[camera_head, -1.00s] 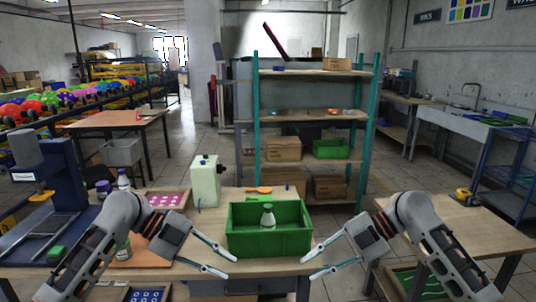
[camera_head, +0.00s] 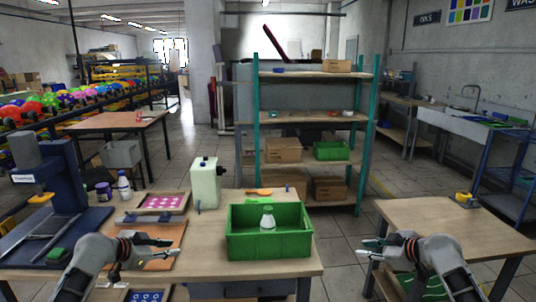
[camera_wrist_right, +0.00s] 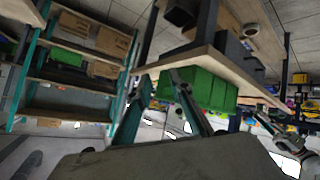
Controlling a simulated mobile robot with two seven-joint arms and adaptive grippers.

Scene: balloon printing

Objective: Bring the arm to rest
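My left gripper (camera_head: 172,248) is open and empty, held low over the front left of the middle table in the head view. My right gripper (camera_head: 364,249) is open and empty, held at the gap between the middle table and the right table. Its two spread fingers also show in the right wrist view (camera_wrist_right: 163,100), with nothing between them. A green bin (camera_head: 250,247) stands on the middle table between the grippers, apart from both. A small white bottle (camera_head: 268,222) stands upright in the bin.
A blue press (camera_head: 60,175) stands at the left. A pale canister (camera_head: 205,183), an orange-handled tool (camera_head: 259,192) and a pink-dotted tray (camera_head: 160,202) are on the middle table (camera_head: 200,265). The right table (camera_head: 440,222) is mostly bare. A shelf rack (camera_head: 310,118) stands behind.

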